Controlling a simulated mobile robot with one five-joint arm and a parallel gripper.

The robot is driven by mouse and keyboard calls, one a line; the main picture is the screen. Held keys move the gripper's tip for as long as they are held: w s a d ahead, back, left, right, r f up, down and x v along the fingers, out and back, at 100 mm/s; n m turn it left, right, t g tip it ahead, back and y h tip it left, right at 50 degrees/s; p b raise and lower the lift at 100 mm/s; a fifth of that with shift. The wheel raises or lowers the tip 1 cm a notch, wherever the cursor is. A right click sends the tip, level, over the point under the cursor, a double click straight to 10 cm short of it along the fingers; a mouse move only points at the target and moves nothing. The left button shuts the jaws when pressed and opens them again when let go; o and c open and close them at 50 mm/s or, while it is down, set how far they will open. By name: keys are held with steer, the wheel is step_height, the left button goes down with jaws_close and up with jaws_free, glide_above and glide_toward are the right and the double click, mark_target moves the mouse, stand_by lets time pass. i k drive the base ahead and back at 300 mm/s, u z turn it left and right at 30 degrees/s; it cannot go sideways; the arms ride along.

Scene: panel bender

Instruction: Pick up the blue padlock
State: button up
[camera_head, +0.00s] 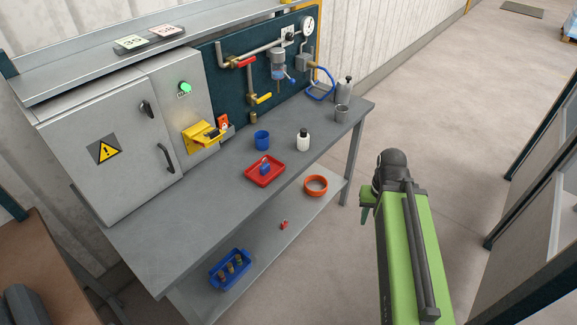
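A small blue padlock (265,169) sits in a shallow red tray (252,181) on the grey workbench. Its shackle is too small to make out clearly. My green arm reaches up from the bottom right of the picture. My gripper (367,212) is at its far end, over the floor to the right of the bench and well apart from the padlock. Its fingers point down and are partly hidden by the arm, so its opening does not show.
A grey cabinet (120,150) rises on the bench's left. The lower shelf holds a blue bin (215,281). Open floor (430,130) lies right of the bench.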

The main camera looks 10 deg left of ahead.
mark_target(264, 168)
steer(key=i, duration=1.25)
steer(key=u, duration=0.85)
steer(key=k, duration=0.1)
steer(key=u, duration=3)
steer(key=k, duration=0.6)
steer(key=z, duration=0.25)
steer(key=i, duration=0.6)
